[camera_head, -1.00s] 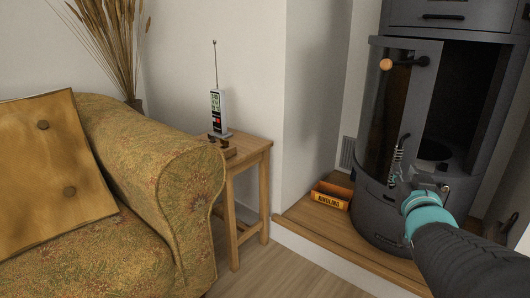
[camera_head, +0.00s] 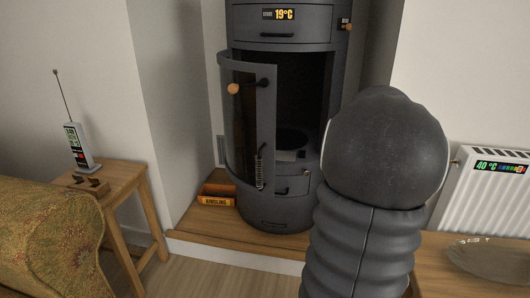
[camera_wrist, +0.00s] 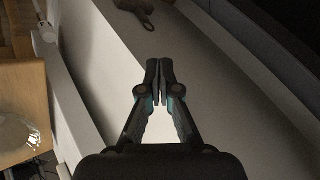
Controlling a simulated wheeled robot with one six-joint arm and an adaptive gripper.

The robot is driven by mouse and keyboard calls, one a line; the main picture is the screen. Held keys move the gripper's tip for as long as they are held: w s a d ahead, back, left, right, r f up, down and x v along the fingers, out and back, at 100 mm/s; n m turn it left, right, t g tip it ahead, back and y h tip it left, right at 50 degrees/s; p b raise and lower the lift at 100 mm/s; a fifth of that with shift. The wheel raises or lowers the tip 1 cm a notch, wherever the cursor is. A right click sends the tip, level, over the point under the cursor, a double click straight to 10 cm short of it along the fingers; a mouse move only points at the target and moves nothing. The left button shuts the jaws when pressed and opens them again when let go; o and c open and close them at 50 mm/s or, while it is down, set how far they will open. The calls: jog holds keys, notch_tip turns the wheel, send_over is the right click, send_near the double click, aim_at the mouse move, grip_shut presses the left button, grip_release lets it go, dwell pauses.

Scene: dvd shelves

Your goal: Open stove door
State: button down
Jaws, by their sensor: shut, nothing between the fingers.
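The dark grey stove (camera_head: 280,205) stands in the alcove in the head view. Its curved glass door (camera_head: 241,135) stands open, swung out to the left, and the dark firebox (camera_head: 300,95) shows to its right. A round wooden knob (camera_head: 233,88) is on the door's handle bar near the top, and a coiled metal handle (camera_head: 259,168) hangs lower down. In the wrist view my gripper (camera_wrist: 160,75) is shut and empty, in front of a pale wall surface, touching nothing that I can see. In the head view my arm hides it.
A box labelled kindling (camera_head: 217,200) sits left of the stove. A side table (camera_head: 125,178) and patterned sofa (camera_head: 50,235) are at left. A white radiator (camera_head: 485,195) is at right, above a wooden ledge with a glass dish (camera_head: 490,258). The dish also shows in the wrist view (camera_wrist: 18,133).

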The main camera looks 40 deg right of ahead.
jog(key=m+y, duration=0.1)
jog(key=y, duration=0.1)
jog(key=m+y, duration=0.4)
jog(key=y, duration=0.7)
send_near(273, 161)
jog(key=s+r, duration=0.2)
jog(key=s, duration=0.4)
jog(key=shift+t, duration=0.3)
jog(key=shift+w+a+r+b+x, duration=0.1)
jog(key=shift+w+a+r+x, duration=0.15)
jog(key=shift+x, duration=1.8)
jog(key=shift+w+a+r+b+x, duration=0.15)
jog(key=shift+w+r+x, duration=0.15)
jog(key=shift+x, duration=1.75)
jog(key=shift+w+a+r+b+x, duration=0.1)
jog(key=shift+w+a+r+x, duration=0.2)
jog(key=shift+x, duration=1.75)
jog(key=shift+s+d+m, duration=0.1)
jog(key=shift+m, duration=0.2)
